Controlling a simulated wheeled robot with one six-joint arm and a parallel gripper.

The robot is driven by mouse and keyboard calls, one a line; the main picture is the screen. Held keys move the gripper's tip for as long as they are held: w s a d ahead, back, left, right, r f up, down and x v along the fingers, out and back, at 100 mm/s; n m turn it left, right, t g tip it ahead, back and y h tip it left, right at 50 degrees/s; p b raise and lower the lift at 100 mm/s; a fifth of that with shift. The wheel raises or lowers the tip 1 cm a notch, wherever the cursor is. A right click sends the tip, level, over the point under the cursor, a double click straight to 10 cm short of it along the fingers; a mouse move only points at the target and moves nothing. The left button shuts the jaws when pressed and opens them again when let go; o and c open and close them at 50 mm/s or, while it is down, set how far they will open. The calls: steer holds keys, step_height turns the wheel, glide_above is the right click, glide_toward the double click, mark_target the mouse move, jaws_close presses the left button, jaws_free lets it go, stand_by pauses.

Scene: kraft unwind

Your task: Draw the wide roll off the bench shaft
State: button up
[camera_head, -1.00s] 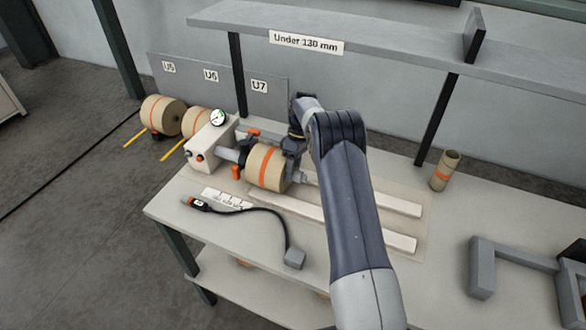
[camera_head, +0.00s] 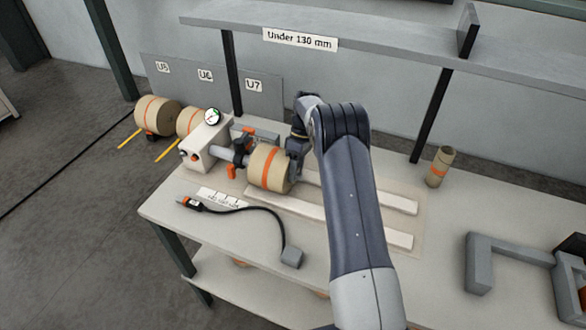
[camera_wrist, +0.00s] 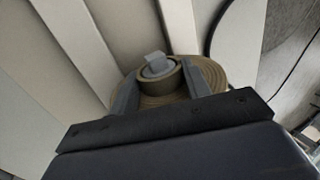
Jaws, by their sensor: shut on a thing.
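The wide kraft roll (camera_head: 268,167), brown with an orange band, sits on the grey bench shaft (camera_head: 224,152), towards its outer end. The shaft comes out of a pale block (camera_head: 206,143) at the left. My gripper (camera_head: 296,151) is at the roll's right end face. In the wrist view its two fingers (camera_wrist: 160,82) are shut on the roll's protruding core, one on each side. The roll's layered face (camera_wrist: 210,74) shows behind them, and a grey shaft end (camera_wrist: 156,65) shows inside the core. My fingertips are hard to make out in the head view.
Two pale rails (camera_head: 345,220) lie below and right of the roll. A black cable with a handpiece (camera_head: 194,204) lies in front. A small upright roll (camera_head: 440,167) and a grey bracket (camera_head: 478,265) stand at right. A shelf (camera_head: 370,50) runs above the back.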

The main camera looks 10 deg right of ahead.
steer(key=shift+s+d+b, duration=0.2)
steer(key=shift+s+d, duration=0.55)
steer(key=shift+d, duration=0.25)
steer(key=shift+s+d+b, duration=0.25)
steer(key=shift+s+d, duration=0.45)
steer(key=shift+d, duration=0.3)
steer(key=shift+s+d+b, duration=0.2)
steer(key=shift+s+d, duration=0.55)
steer(key=shift+d, duration=0.25)
steer(key=o, duration=1.3)
steer(key=shift+w+r, duration=0.1)
steer(key=b+v, duration=0.1)
steer(key=v, duration=0.9)
steer(key=shift+r, duration=0.3)
steer(key=shift+f, duration=0.15)
